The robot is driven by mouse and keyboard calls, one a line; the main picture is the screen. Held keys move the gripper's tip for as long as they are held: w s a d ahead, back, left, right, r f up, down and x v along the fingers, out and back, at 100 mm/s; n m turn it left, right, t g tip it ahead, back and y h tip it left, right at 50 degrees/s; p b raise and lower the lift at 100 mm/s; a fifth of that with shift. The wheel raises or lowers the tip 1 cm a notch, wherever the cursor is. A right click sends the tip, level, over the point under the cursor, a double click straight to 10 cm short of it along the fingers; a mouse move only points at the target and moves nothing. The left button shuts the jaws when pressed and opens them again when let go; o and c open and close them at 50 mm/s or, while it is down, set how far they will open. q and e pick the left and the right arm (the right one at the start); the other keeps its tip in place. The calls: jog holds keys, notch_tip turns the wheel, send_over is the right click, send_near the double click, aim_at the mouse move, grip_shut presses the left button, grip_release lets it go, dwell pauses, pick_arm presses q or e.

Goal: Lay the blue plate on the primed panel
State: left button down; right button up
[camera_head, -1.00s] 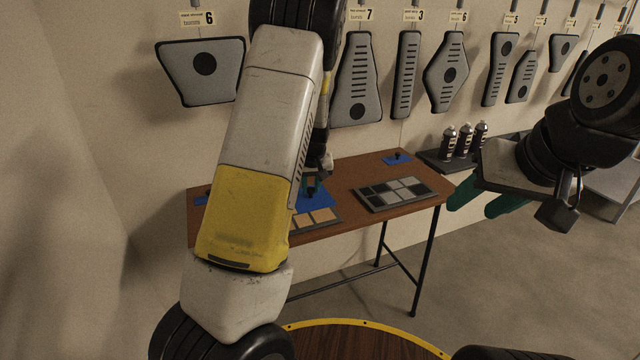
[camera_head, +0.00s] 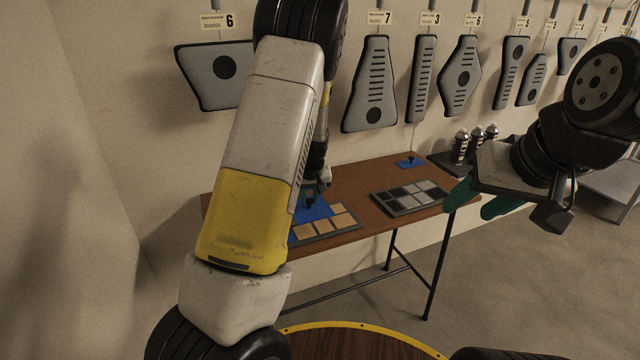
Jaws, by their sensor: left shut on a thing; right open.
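The blue plate (camera_head: 319,211) has a dark knob and is partly hidden behind my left arm. My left gripper (camera_head: 311,196) is shut on its knob, above or just behind a panel with tan squares (camera_head: 331,224); I cannot tell whether the plate touches the table. A second panel, with grey and black squares (camera_head: 411,196), lies on the table further right. I cannot tell by look alone which panel is the primed one. A smaller blue plate with a knob (camera_head: 411,163) lies at the table's back right.
The brown table (camera_head: 365,231) stands against the wall. Grey plates (camera_head: 372,84) hang on the wall above. The table is bare between the two panels.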

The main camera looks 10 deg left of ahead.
aim_at(310, 210)
pick_arm(q)
jog(key=shift+f, duration=2.75)
jog(key=shift+f, duration=0.15)
jog(key=c, duration=1.1)
grip_release()
jog(key=shift+c, duration=0.2)
jog(key=v, duration=0.7)
jog(key=shift+s+d+r, duration=0.15)
jog(key=shift+s+r, duration=0.05)
jog(key=shift+r, duration=0.15)
